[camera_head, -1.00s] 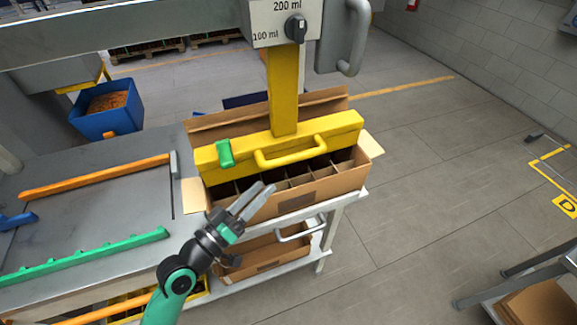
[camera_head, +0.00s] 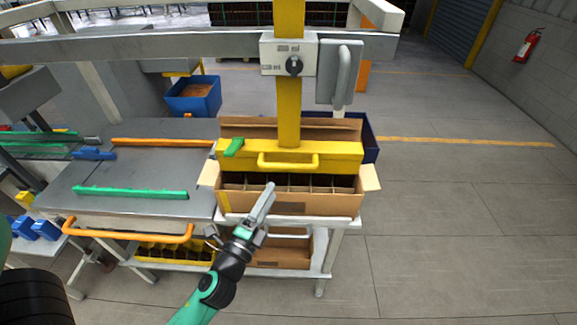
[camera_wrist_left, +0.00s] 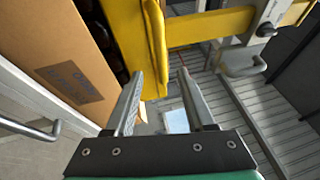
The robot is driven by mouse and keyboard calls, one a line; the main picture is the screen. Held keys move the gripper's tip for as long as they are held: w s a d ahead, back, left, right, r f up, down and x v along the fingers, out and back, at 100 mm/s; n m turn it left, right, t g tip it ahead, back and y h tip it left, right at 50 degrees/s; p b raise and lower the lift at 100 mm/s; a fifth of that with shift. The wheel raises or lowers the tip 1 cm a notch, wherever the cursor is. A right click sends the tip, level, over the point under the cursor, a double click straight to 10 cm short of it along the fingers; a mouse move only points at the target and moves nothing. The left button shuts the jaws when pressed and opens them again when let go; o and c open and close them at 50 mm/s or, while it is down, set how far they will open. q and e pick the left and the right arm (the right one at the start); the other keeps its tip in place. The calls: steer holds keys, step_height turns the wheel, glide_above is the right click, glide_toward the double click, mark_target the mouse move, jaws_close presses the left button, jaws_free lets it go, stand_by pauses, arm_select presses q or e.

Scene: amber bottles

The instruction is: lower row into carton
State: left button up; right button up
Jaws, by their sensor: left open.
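An open brown carton (camera_head: 300,203) with dividers stands on the end of a pale trolley. A yellow lifting head (camera_head: 330,154) with a front handle (camera_head: 288,163) and a green lever (camera_head: 234,147) is over its opening. Dark shapes, likely bottles, show beneath the head, but I cannot tell how deep they sit. My left gripper (camera_head: 266,206) is open and empty in front of the carton. In the left wrist view its fingers (camera_wrist_left: 162,95) lie below the yellow head (camera_wrist_left: 215,27) and to the right of the carton wall (camera_wrist_left: 70,65). My right gripper is not in view.
A knob panel (camera_head: 288,55) and grey handle (camera_head: 341,75) are on the yellow column. A grey table (camera_head: 90,180) with orange (camera_head: 160,143) and green rails (camera_head: 130,192) lies left. Another carton (camera_head: 282,253) is on the lower shelf. The floor at right is clear.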

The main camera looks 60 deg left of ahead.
mark_target(287, 164)
arm_select(q)
steer(key=p+x, duration=0.2)
steer(key=x, duration=0.8)
steer(key=shift+w+a+r+p, duration=0.1)
steer(key=shift+w+a+p, duration=0.1)
steer(key=shift+p, duration=0.1)
steer(key=shift+d, duration=0.1)
jaws_close()
stand_by(0.7)
